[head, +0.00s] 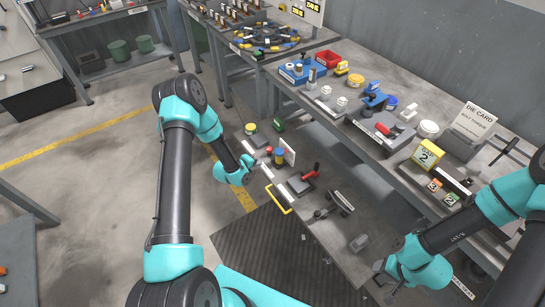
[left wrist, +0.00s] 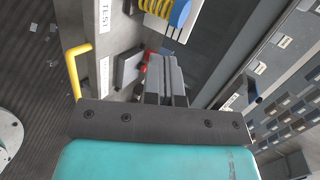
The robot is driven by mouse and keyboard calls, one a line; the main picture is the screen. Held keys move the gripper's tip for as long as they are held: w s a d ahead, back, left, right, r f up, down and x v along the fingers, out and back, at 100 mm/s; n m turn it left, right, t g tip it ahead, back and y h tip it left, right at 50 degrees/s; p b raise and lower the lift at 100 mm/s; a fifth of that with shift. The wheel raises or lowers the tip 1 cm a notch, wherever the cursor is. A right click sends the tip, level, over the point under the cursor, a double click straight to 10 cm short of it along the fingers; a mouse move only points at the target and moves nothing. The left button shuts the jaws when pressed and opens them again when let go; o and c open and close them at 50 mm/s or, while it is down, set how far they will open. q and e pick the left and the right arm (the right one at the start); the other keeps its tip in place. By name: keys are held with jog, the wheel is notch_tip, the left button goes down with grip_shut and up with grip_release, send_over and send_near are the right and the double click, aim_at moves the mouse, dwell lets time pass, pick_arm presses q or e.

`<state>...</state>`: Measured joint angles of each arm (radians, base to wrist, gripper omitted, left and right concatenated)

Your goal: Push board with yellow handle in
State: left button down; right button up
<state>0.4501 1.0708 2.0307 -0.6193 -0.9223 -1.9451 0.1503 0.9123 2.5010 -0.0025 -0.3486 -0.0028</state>
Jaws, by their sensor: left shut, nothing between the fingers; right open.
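The yellow handle (head: 278,198) is a bent bar on the front edge of a grey board (head: 328,236) that carries small parts. In the left wrist view the yellow handle (left wrist: 72,66) stands left of my left gripper (left wrist: 166,62), on an edge with a white label. My left gripper (head: 249,163) is shut and empty, behind the handle in the head view and apart from it. Its fingers point over the board. My right gripper (head: 380,266) is open and empty at the lower right, by the board's near end.
A red-handled part (head: 311,172), blue-red cylinder (head: 280,156) and grey block (head: 359,242) stand on the board. A dark ribbed mat (head: 270,255) lies on the floor in front.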

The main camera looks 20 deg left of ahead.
pick_arm(q)
jog(key=w+r+x, duration=0.1)
jog(key=x, duration=0.9)
jog(key=shift+d+r, duration=0.2)
jog(key=shift+r, duration=0.1)
jog(key=shift+w, duration=0.2)
